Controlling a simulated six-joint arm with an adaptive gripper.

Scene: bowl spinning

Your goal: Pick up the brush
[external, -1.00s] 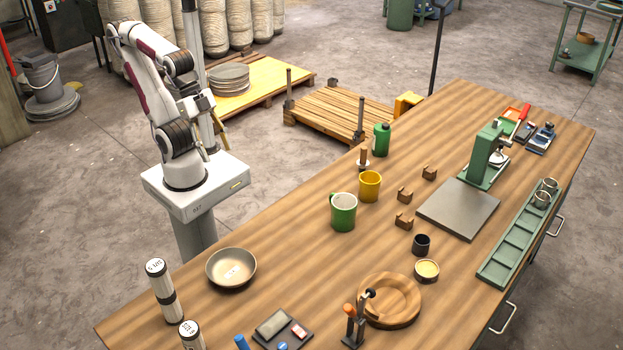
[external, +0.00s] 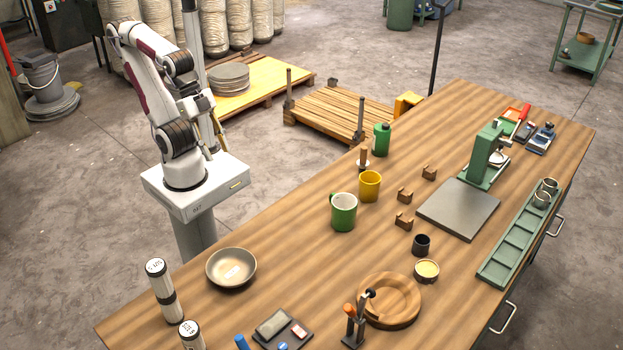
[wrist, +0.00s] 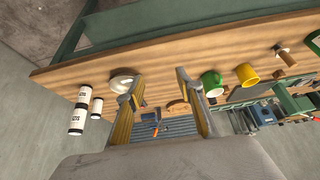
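My gripper (external: 218,138) is folded in beside my arm, above the base and away from the bench. In the wrist view my gripper (wrist: 160,80) has two yellowish fingers spread apart with nothing held between them. I cannot name the brush for certain. A wooden-handled item (external: 363,158) stands upright near the bench's far-left edge, by a green bottle; it also shows at the right in the wrist view (wrist: 285,54). A small stand (external: 352,330) with orange-handled tools is at the front of the bench, beside the round wooden board; a brush there is too small to tell.
The wooden bench (external: 290,245) holds a metal bowl (external: 231,268), green mug (external: 343,212), yellow mug (external: 370,186), round wooden board (external: 408,298), green press (external: 485,158) and long green tray (external: 518,235). White cylinders (external: 160,290) stand front left. Free bench lies between bowl and green mug.

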